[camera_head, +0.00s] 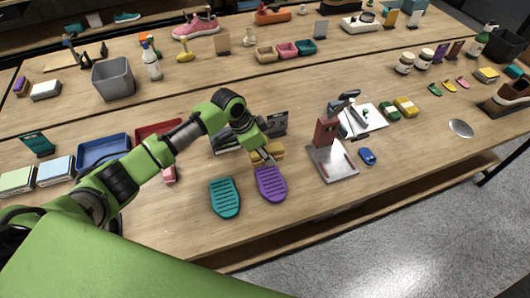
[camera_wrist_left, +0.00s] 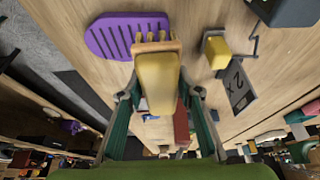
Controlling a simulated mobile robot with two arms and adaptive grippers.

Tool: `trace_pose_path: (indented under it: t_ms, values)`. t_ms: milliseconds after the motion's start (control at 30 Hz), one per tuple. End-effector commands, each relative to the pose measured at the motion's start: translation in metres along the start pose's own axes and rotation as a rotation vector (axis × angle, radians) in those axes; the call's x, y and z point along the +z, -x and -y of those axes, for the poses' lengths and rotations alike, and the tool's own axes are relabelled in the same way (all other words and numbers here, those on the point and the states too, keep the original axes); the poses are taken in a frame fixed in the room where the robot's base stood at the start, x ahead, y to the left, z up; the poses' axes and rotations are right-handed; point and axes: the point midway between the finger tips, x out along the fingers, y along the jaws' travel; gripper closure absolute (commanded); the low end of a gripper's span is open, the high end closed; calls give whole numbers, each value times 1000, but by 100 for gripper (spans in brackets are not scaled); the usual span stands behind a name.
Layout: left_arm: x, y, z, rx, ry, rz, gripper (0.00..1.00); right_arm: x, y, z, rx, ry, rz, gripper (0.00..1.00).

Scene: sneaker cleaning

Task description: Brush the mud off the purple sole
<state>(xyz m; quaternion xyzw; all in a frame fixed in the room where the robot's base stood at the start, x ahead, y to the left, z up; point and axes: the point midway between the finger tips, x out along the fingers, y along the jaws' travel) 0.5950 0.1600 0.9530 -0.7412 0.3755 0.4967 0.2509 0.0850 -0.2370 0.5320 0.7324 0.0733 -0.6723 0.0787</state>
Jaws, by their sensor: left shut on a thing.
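The purple sole (camera_head: 271,184) lies flat near the front edge of the table, ridged side up. In the left wrist view the purple sole (camera_wrist_left: 118,35) shows at the upper left. My left gripper (camera_head: 266,157) is at the sole's far end. In the wrist view the left gripper (camera_wrist_left: 160,97) is shut on a yellow and tan brush (camera_wrist_left: 157,80), whose tan end overlaps the sole's edge. I cannot tell whether it touches the sole. Mud is too small to make out. My right gripper is not in view.
A teal sole (camera_head: 226,197) lies just left of the purple one. A red and grey stand (camera_head: 327,133) on a metal plate is to the right, with a blue item (camera_head: 367,156) beside it. A blue tray (camera_head: 103,148) is at the left. The front right table area is clear.

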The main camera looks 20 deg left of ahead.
Motion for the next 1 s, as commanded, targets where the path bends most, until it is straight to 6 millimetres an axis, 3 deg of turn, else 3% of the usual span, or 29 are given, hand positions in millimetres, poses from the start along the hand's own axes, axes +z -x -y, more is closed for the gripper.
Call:
trace_pose_path:
  t_ms: [100,267,833,1000]
  values:
    - [-7,14,0,-1,3,-1,85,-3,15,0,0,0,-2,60]
    - [-11,21,-1,-2,5,0,85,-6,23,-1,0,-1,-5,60]
    - [-11,20,-1,-2,6,-1,85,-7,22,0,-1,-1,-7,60]
    - [-16,28,-2,-22,42,-3,85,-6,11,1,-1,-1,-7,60]
